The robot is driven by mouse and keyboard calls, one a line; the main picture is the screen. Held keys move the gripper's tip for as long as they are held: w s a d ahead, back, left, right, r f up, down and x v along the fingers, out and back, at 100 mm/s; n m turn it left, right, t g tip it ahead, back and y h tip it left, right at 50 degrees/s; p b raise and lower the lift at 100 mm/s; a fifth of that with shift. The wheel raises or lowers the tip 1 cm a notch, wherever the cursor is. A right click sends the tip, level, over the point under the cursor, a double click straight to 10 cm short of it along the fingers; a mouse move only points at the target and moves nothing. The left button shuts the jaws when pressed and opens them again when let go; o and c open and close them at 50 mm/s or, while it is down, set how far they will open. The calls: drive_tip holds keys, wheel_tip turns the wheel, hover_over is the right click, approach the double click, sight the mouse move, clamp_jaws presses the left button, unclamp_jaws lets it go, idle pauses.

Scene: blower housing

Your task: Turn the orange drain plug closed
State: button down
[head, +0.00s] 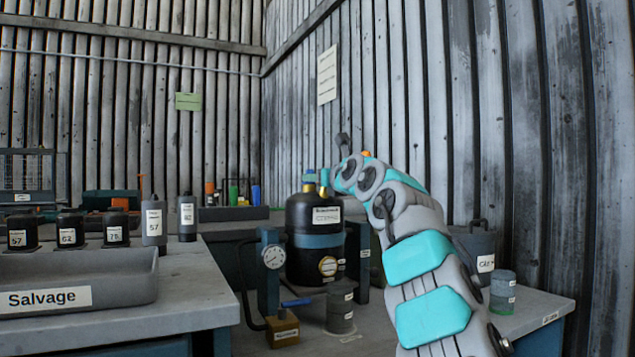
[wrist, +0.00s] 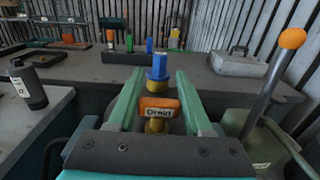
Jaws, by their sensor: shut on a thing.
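The orange drain plug (wrist: 159,104) has a flat handle with a "Drain" label and sits on a brass fitting. In the wrist view it lies between the two green fingers of my gripper (wrist: 158,88), which is shut on it. Just beyond it stands a blue knob on a brass collar (wrist: 159,70). In the head view my gripper (head: 317,180) is at the top of the black tank (head: 312,215), which has a blue band and labels. The orange plug itself is hard to make out there.
A lever with an orange knob (wrist: 292,38) rises at the right in the wrist view. A grey Salvage tray (head: 130,282), bottles and dark jars stand on the left bench. A grey case (wrist: 238,63) lies beyond.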

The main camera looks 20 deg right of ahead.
drive_tip(key=shift+f, duration=0.1)
drive_tip(key=shift+c, duration=1.6)
unclamp_jaws()
drive_tip(key=shift+s, duration=0.1)
drive_tip(key=shift+s+b, duration=0.25)
drive_tip(key=shift+b, duration=0.1)
drive_tip(key=s+b, duration=0.5)
drive_tip(key=s, duration=0.2)
drive_tip(key=shift+s, duration=0.1)
